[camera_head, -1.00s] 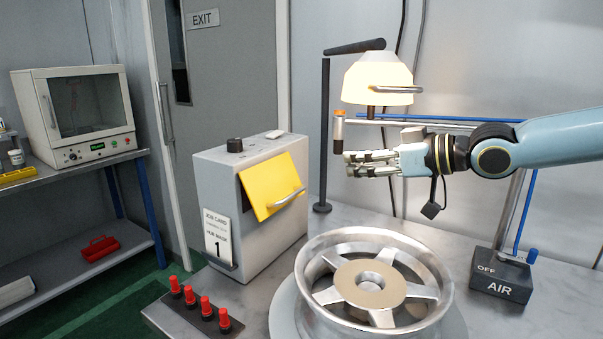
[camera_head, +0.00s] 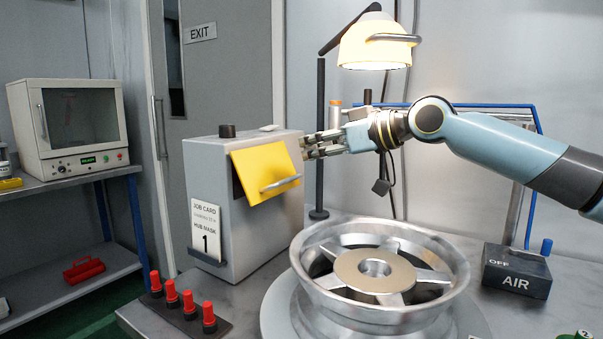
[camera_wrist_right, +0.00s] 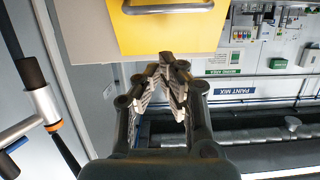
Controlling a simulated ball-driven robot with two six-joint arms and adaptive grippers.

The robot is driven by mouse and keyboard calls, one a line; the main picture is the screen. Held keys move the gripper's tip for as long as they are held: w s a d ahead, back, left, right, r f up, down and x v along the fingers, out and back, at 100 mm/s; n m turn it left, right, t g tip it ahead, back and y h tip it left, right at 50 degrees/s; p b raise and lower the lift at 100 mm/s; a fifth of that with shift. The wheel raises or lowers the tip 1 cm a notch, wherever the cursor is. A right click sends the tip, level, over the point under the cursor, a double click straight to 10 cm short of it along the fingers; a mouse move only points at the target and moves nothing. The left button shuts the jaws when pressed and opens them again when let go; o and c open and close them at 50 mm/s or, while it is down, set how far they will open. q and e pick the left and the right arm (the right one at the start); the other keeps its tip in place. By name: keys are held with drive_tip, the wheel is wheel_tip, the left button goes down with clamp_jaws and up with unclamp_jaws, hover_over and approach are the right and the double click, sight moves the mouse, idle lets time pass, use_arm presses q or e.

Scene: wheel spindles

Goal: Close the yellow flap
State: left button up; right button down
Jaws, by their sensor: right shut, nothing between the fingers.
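The yellow flap (camera_head: 262,171) is on the front of a grey box (camera_head: 214,187). It hangs tilted outward, its lower edge away from the box, with a dark gap at its left side. A metal bar handle (camera_head: 281,184) is near its lower edge. My right gripper (camera_head: 308,146) is shut and empty, just right of the flap and apart from it in the head view. In the right wrist view the flap (camera_wrist_right: 170,27) and its handle (camera_wrist_right: 168,9) show at the top, beyond the shut fingertips (camera_wrist_right: 168,62). My left gripper is not in view.
A wheel (camera_head: 378,265) lies on the bench in front of the box. A lamp (camera_head: 376,45) hangs behind my right arm. Red-capped pegs (camera_head: 172,293) stand at the front left, and an AIR box (camera_head: 516,270) at the right.

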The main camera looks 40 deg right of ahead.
sight(276, 167)
drive_tip(key=w+f, duration=0.1)
drive_tip(key=f, duration=0.1)
drive_tip(key=w+a+f, duration=0.1)
drive_tip(key=shift+w+f, duration=0.2)
drive_tip(key=shift+f, duration=0.15)
